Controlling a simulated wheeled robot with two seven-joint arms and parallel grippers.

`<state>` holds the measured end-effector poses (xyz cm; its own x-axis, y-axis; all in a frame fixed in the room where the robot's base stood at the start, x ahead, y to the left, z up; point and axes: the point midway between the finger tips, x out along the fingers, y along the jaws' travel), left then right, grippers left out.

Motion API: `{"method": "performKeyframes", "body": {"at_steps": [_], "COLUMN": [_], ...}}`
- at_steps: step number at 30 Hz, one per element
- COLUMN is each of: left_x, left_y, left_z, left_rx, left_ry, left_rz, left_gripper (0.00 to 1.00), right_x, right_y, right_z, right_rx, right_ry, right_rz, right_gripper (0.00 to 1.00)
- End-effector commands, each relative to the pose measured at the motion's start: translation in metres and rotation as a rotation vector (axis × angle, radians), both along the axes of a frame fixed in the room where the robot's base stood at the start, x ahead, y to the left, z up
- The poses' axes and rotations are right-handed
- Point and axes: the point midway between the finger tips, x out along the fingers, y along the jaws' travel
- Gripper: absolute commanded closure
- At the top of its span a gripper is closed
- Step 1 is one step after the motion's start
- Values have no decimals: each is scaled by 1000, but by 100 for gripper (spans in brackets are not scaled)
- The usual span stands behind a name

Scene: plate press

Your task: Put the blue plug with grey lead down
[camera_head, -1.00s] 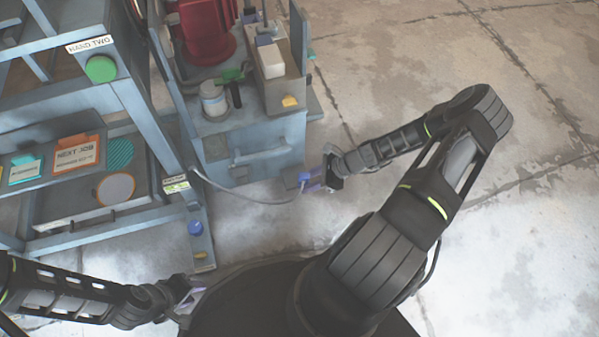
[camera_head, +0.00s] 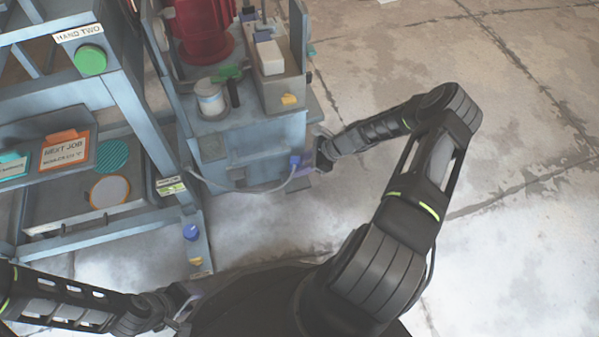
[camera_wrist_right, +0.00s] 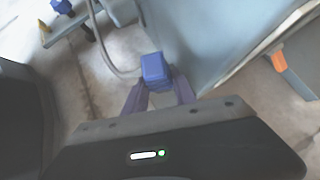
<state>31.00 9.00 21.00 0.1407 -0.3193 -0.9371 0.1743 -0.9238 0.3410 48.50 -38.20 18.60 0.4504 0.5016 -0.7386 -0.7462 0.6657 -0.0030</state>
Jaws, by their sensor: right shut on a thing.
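The blue plug (camera_head: 295,160) is at the lower right corner of the grey-blue cabinet, in my right gripper (camera_head: 308,160). In the right wrist view the plug (camera_wrist_right: 155,70) sits between the two purple fingers of the gripper (camera_wrist_right: 158,92), which is shut on it. The grey lead (camera_head: 262,190) sags from the plug leftward to the frame post by the small green label. The lead (camera_wrist_right: 108,60) also shows in the right wrist view. My left gripper (camera_head: 188,303) is low at the left, partly hidden by my own body; its jaws are unclear.
The cabinet (camera_head: 255,140) carries a red machine (camera_head: 200,30), a white pot (camera_head: 210,98) and a block with a yellow tab. A blue knob (camera_head: 191,232) is on the low rail of the frame. Open concrete floor (camera_head: 530,130) lies to the right.

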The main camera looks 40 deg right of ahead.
Motion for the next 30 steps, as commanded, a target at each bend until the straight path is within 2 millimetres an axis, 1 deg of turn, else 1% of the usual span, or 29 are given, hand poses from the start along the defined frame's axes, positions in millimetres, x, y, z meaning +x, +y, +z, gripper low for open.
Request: {"method": "performKeyframes", "body": {"at_steps": [1,3,6,8,15,16,18,19,26,30], "left_x": [1,2,4,4,5,5,5,5,4,4], "left_y": [0,0,1,1,1,1,1,1,1,1], "left_z": [-10,-17,-25,-28,-25,-26,-26,-26,-25,-22], "left_rx": [0,-1,-3,-4,-5,-5,-5,-5,-5,-4], "left_ry": [-1,-2,-3,-3,-4,-4,-4,-4,-3,-3], "left_rz": [1,3,4,5,4,4,4,4,3,4], "left_gripper": [66,66,66,66,66,66,66,66,66,66], "right_x": [0,-1,1,3,3,3,3,3,3,1], "right_y": [0,1,0,-1,-2,-2,-2,-2,-2,-4], "right_z": [-14,-28,-42,-43,-41,-42,-42,-42,-41,-36], "right_rx": [2,2,1,0,-2,-2,-2,-1,-1,-2], "right_ry": [1,0,-1,-1,1,1,2,2,1,1], "right_rz": [-1,0,0,1,-1,-1,-1,-1,0,-1], "right_gripper": [100,100,100,100,100,67,61,59,59,59]}}
